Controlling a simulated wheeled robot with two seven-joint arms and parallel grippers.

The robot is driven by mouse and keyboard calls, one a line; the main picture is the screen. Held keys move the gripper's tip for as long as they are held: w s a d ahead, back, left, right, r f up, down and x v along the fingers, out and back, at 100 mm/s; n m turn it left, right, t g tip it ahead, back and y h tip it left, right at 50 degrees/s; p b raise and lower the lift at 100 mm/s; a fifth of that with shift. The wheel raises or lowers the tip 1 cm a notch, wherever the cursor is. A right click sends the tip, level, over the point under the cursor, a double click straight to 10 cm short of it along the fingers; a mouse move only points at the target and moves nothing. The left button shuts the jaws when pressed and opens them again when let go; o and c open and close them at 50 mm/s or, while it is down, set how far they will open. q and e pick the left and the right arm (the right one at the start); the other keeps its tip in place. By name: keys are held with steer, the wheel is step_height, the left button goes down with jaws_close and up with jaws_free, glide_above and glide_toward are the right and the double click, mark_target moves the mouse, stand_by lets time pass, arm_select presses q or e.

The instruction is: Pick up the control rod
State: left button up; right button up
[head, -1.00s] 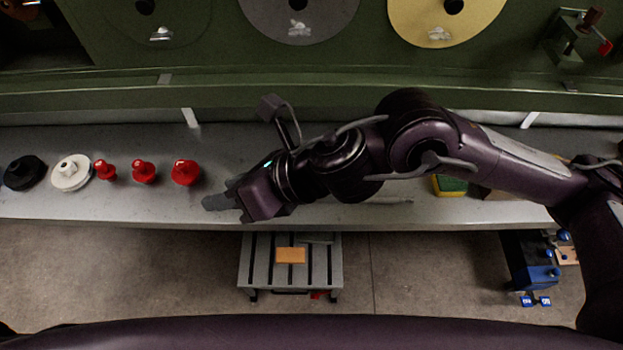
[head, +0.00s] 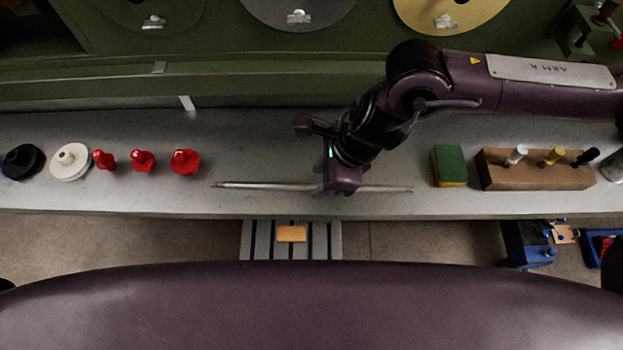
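The control rod (head: 265,186) is a thin, pale metal rod lying left to right along the front part of the grey bench. My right gripper (head: 341,190) points down over the middle of the rod and hides a short stretch of it. The rod shows on both sides of the gripper. The gripper's fingers are hidden under its body, so I cannot tell whether they are open or shut, or touching the rod. My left gripper is not in view.
On the bench (head: 250,140), a black knob (head: 22,162), a white knob (head: 70,162) and red knobs (head: 184,162) stand at left. A green and yellow sponge (head: 449,166) and a wooden block (head: 535,170) with upright tools are at right. A green panel (head: 280,75) rises behind.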

steer(key=shift+x, duration=1.05)
jaws_close()
steer(key=shift+r, duration=0.15)
